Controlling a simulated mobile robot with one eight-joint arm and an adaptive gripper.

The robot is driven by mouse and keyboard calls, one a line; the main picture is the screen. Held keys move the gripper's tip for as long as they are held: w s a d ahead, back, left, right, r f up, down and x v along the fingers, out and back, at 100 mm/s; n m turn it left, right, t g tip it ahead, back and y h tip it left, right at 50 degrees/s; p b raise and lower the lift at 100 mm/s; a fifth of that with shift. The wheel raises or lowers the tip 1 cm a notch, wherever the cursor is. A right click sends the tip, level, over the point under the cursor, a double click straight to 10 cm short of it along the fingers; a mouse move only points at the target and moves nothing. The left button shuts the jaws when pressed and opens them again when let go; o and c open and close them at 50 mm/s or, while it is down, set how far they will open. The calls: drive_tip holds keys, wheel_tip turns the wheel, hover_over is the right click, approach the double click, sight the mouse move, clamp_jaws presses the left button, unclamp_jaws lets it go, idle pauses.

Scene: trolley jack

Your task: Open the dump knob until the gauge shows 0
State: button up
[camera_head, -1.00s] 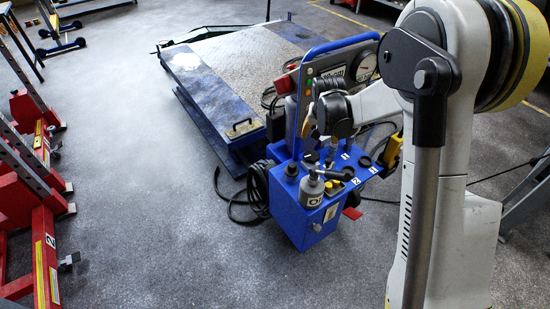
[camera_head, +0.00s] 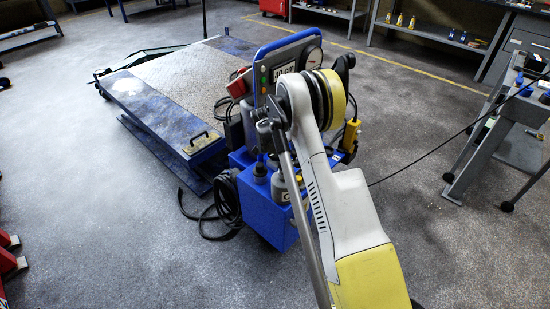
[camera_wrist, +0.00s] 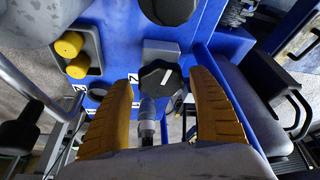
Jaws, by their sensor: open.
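In the wrist view a black faceted knob (camera_wrist: 160,80) with a white pointer line stands on the blue unit. My gripper (camera_wrist: 161,82) is open, its two yellow-orange fingers on either side of the knob. I see no contact with it, and the depth between tips and knob is hard to judge. In the head view the blue power unit (camera_head: 262,205) stands beside the lift table, and my arm covers its control top and my gripper. The round gauge (camera_head: 312,58) is at the panel's upper right, partly hidden; its reading is too small to tell.
The lift table (camera_head: 185,85) lies left of the unit, with black cable (camera_head: 205,215) on the floor between. A yellow pendant (camera_head: 350,134) hangs at the unit's right side. A grey bench (camera_head: 495,130) stands farther right.

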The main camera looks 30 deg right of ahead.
drive_tip(key=shift+w+d+f, duration=0.1)
drive_tip(key=shift+d+f, duration=0.05)
drive_tip(key=shift+f, duration=0.3)
drive_tip(key=shift+c, duration=0.3)
drive_tip(key=c, duration=0.9)
drive_tip(key=shift+o, duration=0.2)
